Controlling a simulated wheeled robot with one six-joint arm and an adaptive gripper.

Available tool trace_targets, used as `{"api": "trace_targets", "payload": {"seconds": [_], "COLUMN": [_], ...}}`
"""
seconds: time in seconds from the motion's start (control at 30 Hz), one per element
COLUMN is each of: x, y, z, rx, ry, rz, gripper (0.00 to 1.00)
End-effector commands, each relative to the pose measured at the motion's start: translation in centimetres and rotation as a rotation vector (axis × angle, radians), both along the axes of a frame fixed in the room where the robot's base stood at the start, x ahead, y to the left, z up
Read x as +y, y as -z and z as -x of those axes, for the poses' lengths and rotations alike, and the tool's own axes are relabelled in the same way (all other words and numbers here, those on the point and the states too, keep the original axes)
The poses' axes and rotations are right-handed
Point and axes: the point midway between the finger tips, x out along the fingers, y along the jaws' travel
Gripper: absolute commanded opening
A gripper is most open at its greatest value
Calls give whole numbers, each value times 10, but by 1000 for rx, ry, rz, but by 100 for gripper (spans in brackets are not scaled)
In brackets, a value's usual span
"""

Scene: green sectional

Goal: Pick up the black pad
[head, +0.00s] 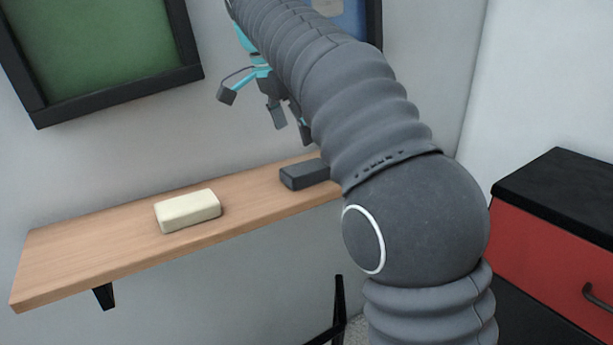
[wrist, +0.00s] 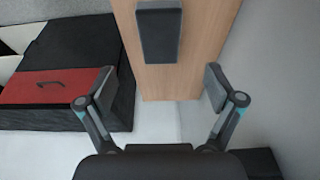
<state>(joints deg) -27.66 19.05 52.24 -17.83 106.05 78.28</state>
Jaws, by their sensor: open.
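The black pad (head: 304,175) is a dark rectangular block lying on a wooden wall shelf (head: 110,245). Its right part is hidden behind my arm in the head view. In the wrist view the pad (wrist: 158,32) shows at the top, near the end of the shelf (wrist: 205,35). My gripper (head: 263,107) is above the shelf, up and left of the pad in the head view. In the wrist view my gripper (wrist: 158,90) has its fingers wide apart with nothing between them. The pad is beyond the fingertips, not touching them.
A cream block (head: 187,211) lies on the shelf left of the pad. Framed boards hang on the wall above, one green (head: 95,45). A red and black drawer cabinet (head: 555,235) stands at the right. The shelf between the two blocks is clear.

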Motion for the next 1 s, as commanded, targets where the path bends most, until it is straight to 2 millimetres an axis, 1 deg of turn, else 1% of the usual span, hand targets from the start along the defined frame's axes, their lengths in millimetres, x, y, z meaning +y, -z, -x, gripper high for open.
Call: {"api": "trace_targets", "payload": {"seconds": [0.03,0.1,0.2,0.37,0.47,0.6,0.7,0.83,1.0], "x": [-3,-5,-7,-9,-12,-17,-20,-22,-21], "y": [11,20,28,35,47,67,78,83,83], "z": [-1,-3,-4,-6,-7,-11,-13,-14,-14], "rx": [2,1,1,0,1,2,1,0,-1], "ry": [1,0,0,0,0,1,0,0,-1], "rz": [0,0,-1,-1,-1,0,0,-1,-2], "gripper": [92,92,92,92,92,92,92,92,92]}}
